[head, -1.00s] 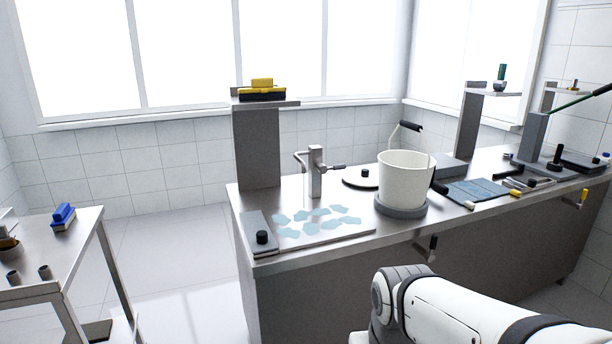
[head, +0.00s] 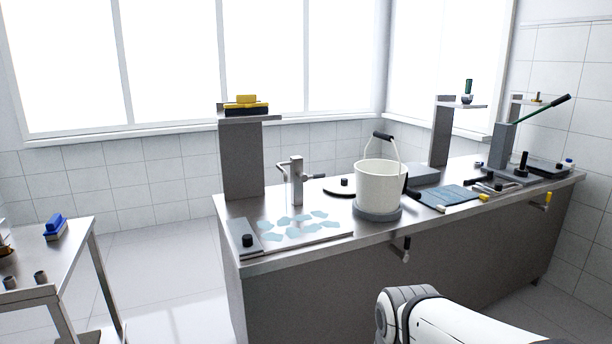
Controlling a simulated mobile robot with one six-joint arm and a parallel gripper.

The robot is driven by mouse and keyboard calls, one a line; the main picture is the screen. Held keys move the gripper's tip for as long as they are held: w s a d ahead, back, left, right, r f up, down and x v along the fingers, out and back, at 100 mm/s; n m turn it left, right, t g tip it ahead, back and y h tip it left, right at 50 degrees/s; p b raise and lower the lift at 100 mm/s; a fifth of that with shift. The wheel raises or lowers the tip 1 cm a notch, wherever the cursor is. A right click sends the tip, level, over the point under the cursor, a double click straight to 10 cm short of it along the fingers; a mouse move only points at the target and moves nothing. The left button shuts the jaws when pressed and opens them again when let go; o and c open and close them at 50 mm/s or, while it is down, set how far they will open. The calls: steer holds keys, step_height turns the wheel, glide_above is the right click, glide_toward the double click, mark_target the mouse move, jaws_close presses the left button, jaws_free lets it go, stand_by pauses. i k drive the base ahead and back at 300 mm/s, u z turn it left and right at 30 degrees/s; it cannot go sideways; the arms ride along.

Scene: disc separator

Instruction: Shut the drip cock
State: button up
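A small cock with a dark handle (head: 407,244) hangs on the front edge of the steel bench, below and right of the white bucket. A yellow-handled cock (head: 547,201) sits on the same edge farther right. A steel post with a side spout and a small lever (head: 297,180) stands on the bench top. I cannot tell which of these is the drip cock, nor whether any is open or shut. My white arm shows at the lower right, in front of the bench. My gripper is out of view.
The steel bench (head: 290,262) carries a white bucket (head: 380,187) on a grey base, a wet plate with pale blue patches (head: 335,232), a blue mat (head: 447,196) and a long green lever (head: 540,110). A side table (head: 70,268) stands at left. Floor between them is clear.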

mark_target(303, 178)
steer(key=i, duration=0.85)
steer(key=u, duration=0.05)
